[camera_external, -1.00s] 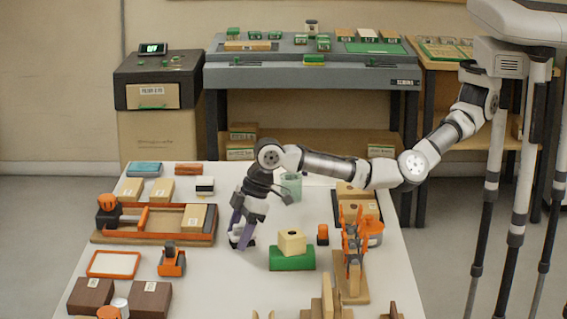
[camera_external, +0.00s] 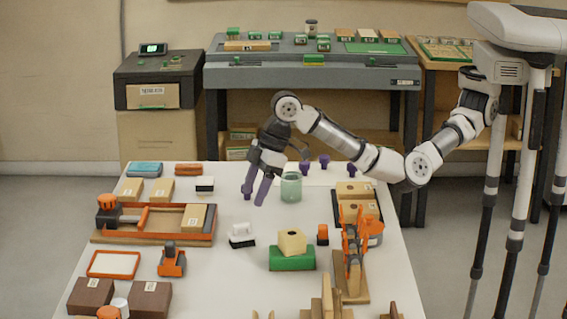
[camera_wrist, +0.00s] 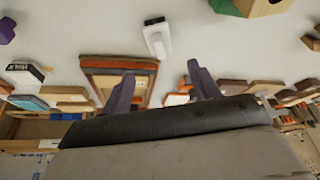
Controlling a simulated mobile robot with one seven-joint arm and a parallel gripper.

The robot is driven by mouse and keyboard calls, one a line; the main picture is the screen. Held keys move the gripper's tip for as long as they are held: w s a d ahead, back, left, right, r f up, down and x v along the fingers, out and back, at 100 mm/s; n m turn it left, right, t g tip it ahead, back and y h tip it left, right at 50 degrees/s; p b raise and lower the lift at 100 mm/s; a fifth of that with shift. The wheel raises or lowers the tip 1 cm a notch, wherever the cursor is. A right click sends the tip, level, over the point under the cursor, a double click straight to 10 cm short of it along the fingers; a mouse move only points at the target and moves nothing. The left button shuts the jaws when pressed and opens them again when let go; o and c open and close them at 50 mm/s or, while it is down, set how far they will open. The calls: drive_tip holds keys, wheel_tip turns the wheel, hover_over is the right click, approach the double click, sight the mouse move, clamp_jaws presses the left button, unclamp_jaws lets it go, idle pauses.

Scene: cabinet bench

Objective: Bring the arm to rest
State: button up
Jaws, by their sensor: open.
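My gripper (camera_external: 254,190) has two purple fingers and hangs above the white table (camera_external: 215,285), left of the pale green cup. Its fingers are apart with nothing between them; they also show in the wrist view (camera_wrist: 160,85). A small white block with a dark underside (camera_external: 241,235) stands on the table below and slightly left of the gripper, apart from it. It also shows in the wrist view (camera_wrist: 157,38), beyond the fingers. My arm reaches in from the right with its elbow raised.
The pale green cup (camera_external: 291,188) stands close to the gripper's right. A green block (camera_external: 292,261) bears a wooden cube (camera_external: 292,240). An orange-railed wooden tray (camera_external: 150,237) lies at left. Orange clamps (camera_external: 354,235) stand at right. A grey bench (camera_external: 300,72) is behind.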

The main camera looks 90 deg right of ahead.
drive_tip(key=shift+s+r, duration=0.1)
drive_tip(key=shift+r, duration=0.2)
